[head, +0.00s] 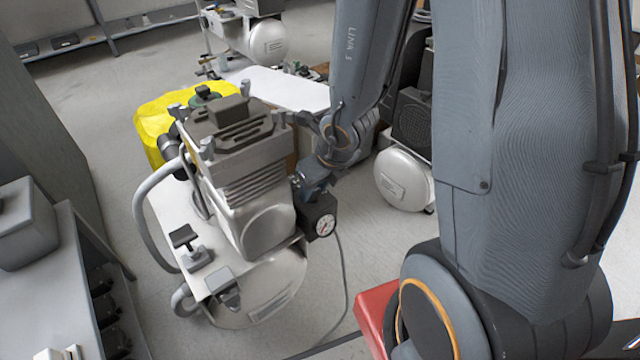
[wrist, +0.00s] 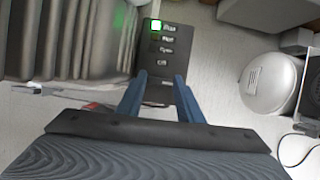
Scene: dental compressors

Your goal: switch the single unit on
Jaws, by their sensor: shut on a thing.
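The compressor (head: 250,200), with a grey ribbed motor head on a white tank, stands in the middle of the head view. A black control box (head: 318,218) with a round gauge sits on its right side. That part is mostly hidden.
Another compressor with a white tank (head: 404,179) stands behind my arm at the right, and one more (head: 268,40) at the back. A yellow object (head: 150,115) is behind the near unit. A cable (head: 345,270) hangs to the floor. A grey bench (head: 45,290) is at the left.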

